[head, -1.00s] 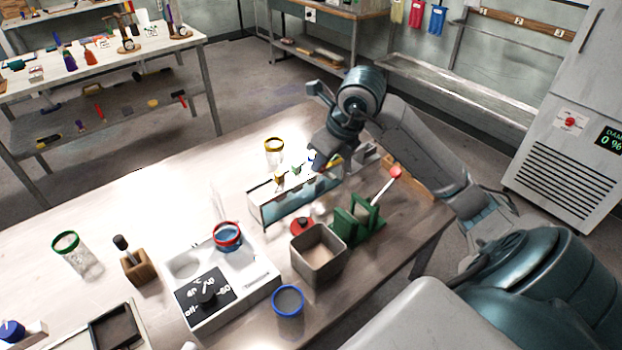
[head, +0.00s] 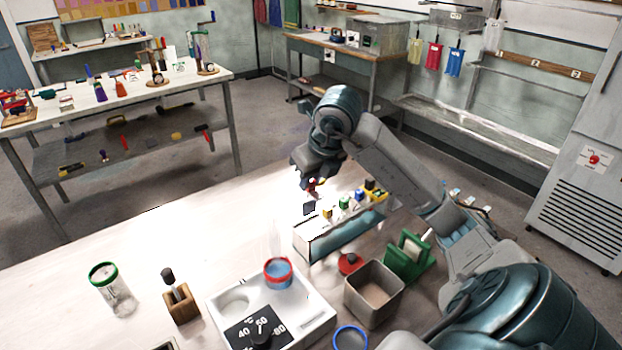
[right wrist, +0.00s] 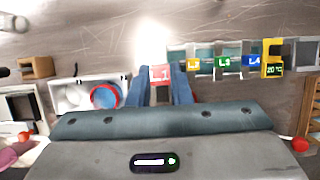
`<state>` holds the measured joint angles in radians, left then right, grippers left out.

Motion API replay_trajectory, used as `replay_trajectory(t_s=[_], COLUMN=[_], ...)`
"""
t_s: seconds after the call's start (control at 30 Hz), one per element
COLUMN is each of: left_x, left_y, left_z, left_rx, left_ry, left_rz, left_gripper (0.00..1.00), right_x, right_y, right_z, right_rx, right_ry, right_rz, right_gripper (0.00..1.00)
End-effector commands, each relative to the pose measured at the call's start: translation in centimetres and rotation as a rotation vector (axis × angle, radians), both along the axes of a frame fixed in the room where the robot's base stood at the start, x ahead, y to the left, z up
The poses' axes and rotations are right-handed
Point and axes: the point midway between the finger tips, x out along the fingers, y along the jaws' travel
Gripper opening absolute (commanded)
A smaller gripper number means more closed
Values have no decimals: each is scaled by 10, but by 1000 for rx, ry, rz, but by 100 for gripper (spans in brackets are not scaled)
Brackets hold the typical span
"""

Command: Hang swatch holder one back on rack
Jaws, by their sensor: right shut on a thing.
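My right gripper (head: 306,180) is shut on a holder with a red tag marked 1 (right wrist: 161,75), swatch holder one. In the head view the red tag (head: 312,185) shows at the jaws, with a small dark piece (head: 309,208) below it. The gripper is above the table, at the left end of a glass-fronted trough (head: 345,238). Holders with yellow (head: 327,212), green (head: 344,202) and blue (head: 359,194) tags stand in a row along the trough; the right wrist view shows them right of my fingers. I cannot tell which fixture is the rack. My left gripper is out of view.
A white hot-plate unit (head: 315,318) with a red-rimmed beaker (head: 278,272), a grey square bin (head: 374,292) and a green stand (head: 408,257) are nearer. A green-rimmed jar (head: 113,290) stands left. Bare table lies left of the trough. A numbered wooden rail (head: 540,67) is on the wall.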

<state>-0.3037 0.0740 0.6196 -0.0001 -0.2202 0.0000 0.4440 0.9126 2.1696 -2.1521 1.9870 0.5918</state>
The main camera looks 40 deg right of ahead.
Motion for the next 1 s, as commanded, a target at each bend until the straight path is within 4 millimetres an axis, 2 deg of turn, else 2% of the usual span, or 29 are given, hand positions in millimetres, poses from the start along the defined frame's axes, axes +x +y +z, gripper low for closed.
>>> replay_trajectory(t_s=[0.4,1.0], left_x=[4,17], left_y=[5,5], left_z=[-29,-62], left_rx=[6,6], left_ry=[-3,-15], left_rz=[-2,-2], left_gripper=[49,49], right_x=[0,0], right_y=[0,0], right_z=[-32,-74], right_rx=[0,0], right_ry=[0,0], right_rz=[1,1], right_gripper=[0,0])
